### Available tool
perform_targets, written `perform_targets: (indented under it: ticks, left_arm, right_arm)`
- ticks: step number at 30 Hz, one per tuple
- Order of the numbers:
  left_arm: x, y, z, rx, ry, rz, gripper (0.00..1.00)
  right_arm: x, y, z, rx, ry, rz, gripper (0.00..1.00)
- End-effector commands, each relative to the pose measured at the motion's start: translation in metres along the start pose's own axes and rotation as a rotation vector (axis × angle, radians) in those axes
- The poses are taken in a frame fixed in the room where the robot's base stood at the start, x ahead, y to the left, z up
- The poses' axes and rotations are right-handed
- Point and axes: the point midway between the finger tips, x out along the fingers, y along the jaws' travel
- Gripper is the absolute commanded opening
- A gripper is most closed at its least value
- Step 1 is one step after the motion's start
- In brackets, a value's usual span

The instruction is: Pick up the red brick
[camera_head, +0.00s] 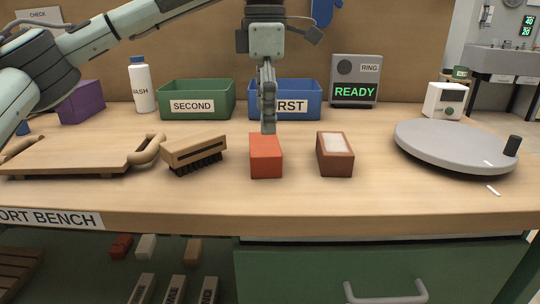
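The red brick (266,160) is an orange-red block lying on the bench, near the middle of the head view. Its top and front faces show and look plain. My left gripper (268,128) points straight down, with its fingertips at the far top edge of the red brick in the picture. Its fingers are seen edge-on and overlap, so I cannot see the gap between them or whether they touch the brick. My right gripper is out of view.
A brown brick (335,160) with a pale top recess lies to the right, a wooden brush (195,150) to the left. Behind are the green SECOND bin (196,86) and a blue bin (307,87). A grey turntable (450,147) is at right, a wooden board (70,155) at left.

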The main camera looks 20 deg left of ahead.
Motion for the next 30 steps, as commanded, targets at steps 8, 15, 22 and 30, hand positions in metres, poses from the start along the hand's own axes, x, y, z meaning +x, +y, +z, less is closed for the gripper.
perform_targets:
  ticks: [8, 15, 22, 30]
  left_arm:
    - [0.038, 0.001, -0.003, -0.002, 0.003, -0.002, 1.0]
    - [0.061, 0.001, -0.003, -0.002, 0.0, 0.001, 1.0]
    - [0.062, 0.001, -0.003, -0.002, 0.0, 0.001, 0.97]
    - [0.061, 0.001, -0.003, -0.002, 0.0, 0.001, 0.64]
  right_arm:
    - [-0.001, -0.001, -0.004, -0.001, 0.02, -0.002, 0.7]
    - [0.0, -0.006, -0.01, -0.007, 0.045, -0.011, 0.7]
    - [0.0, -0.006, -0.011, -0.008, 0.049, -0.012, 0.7]
    - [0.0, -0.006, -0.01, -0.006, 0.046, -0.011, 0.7]
